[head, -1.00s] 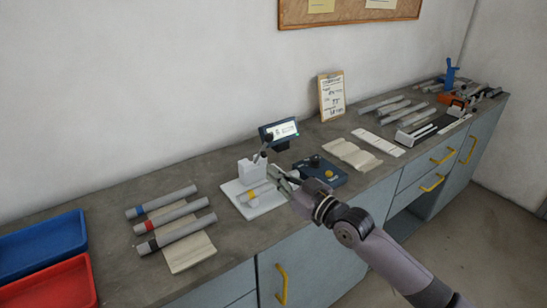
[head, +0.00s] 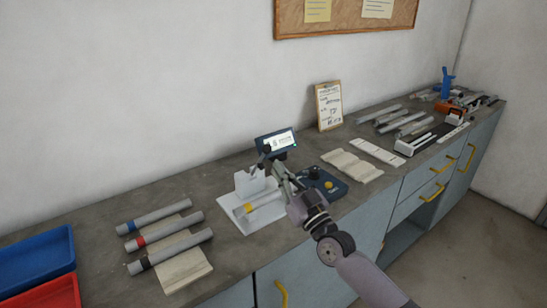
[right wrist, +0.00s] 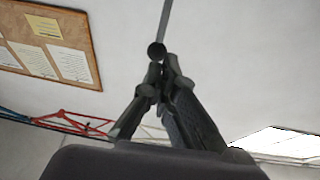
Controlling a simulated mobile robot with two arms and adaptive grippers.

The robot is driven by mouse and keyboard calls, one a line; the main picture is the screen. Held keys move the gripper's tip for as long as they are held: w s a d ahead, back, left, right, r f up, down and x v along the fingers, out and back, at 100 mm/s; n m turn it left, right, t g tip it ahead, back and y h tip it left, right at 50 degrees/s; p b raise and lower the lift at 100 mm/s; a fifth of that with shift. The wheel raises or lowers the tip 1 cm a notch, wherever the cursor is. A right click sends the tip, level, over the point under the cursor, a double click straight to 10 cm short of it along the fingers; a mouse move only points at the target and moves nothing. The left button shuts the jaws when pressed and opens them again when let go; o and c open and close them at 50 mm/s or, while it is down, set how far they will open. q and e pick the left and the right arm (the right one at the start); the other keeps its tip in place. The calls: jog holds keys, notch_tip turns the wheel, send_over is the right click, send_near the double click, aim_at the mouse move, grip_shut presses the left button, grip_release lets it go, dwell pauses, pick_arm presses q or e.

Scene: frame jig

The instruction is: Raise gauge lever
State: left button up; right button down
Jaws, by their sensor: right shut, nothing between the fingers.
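The gauge has a white base plate (head: 238,222) and a white upright block (head: 250,184) on the bench. Its dark lever rises steeply from the block to a black knob (head: 267,149), in front of the small display (head: 277,140). A light tube with a yellow part (head: 248,208) lies on the base. My right gripper (head: 277,166) is shut and empty, just right of the block and below the knob. In the right wrist view its fingers (right wrist: 165,70) point up at a round black knob (right wrist: 157,50); I cannot tell whether they touch. My left gripper is not in view.
A dark blue box with knobs (head: 322,183) is right of the gauge, close to my right arm. Several grey tubes (head: 165,231) lie at left, beside blue (head: 38,258) and red (head: 45,293) trays. A clipboard (head: 329,106) leans on the wall.

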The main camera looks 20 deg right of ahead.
aim_at(265, 146)
jog(key=shift+x, duration=1.85)
jog(key=shift+g, duration=0.6)
jog(key=w+r+p, duration=0.1)
jog(key=p, duration=0.1)
jog(key=w+a+r+p, duration=0.1)
jog(key=w+r+p, duration=0.1)
jog(key=p, duration=0.1)
jog(key=shift+w+a+p, duration=0.1)
jog(key=shift+w+p, duration=0.1)
jog(key=shift+p, duration=0.15)
jog(key=shift+w+a+r, duration=0.15)
jog(key=shift+w+r, duration=0.1)
jog(key=shift+w, duration=0.2)
jog(key=shift+r, duration=0.1)
jog(key=shift+s, duration=0.1)
